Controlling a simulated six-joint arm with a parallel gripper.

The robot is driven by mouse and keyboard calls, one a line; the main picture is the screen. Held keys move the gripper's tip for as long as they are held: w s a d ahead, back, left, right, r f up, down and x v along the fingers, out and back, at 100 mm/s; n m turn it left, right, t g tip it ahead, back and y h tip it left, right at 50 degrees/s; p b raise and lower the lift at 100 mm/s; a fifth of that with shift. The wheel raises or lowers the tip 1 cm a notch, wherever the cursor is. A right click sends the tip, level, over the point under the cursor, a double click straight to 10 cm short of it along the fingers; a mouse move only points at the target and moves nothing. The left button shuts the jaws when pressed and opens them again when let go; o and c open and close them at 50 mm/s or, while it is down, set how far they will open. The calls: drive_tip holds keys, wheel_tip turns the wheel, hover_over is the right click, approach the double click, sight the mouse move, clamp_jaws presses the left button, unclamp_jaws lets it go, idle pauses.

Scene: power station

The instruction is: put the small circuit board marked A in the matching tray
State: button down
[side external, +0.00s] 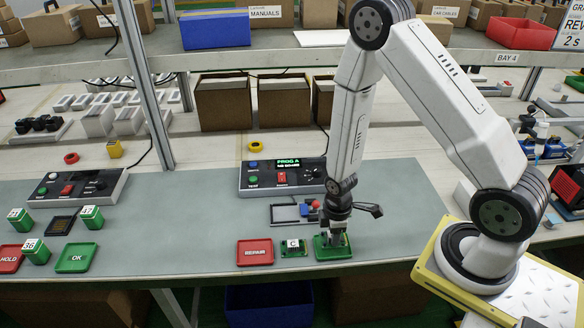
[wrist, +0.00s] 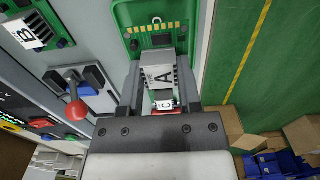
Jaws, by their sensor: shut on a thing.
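The circuit board marked A (wrist: 135,45) is green with a pale block lettered A. My gripper (wrist: 163,98) is shut on that block, seen close in the wrist view. In the side external view my gripper (side external: 334,238) points down over a green tray (side external: 345,257) near the table's front edge. The board appears low over or inside this tray; I cannot tell whether it touches the bottom. Any word on this tray is hidden. A red tray marked REPAIR (side external: 255,252) lies to the left. The board marked C (side external: 293,247) lies between the two trays.
A board marked B (wrist: 28,35) shows in the wrist view. A fixture with a red-knobbed lever (wrist: 75,108) stands behind the trays. A control panel (side external: 283,177) has a lit display. Red HOLD (side external: 10,258) and green OK (side external: 76,257) trays lie far left.

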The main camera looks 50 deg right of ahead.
drive_tip(key=shift+f, duration=1.4)
drive_tip(key=shift+f, duration=0.15)
drive_tip(key=c, duration=0.6)
unclamp_jaws()
drive_tip(key=shift+r, duration=6.15)
drive_tip(key=shift+r, duration=0.1)
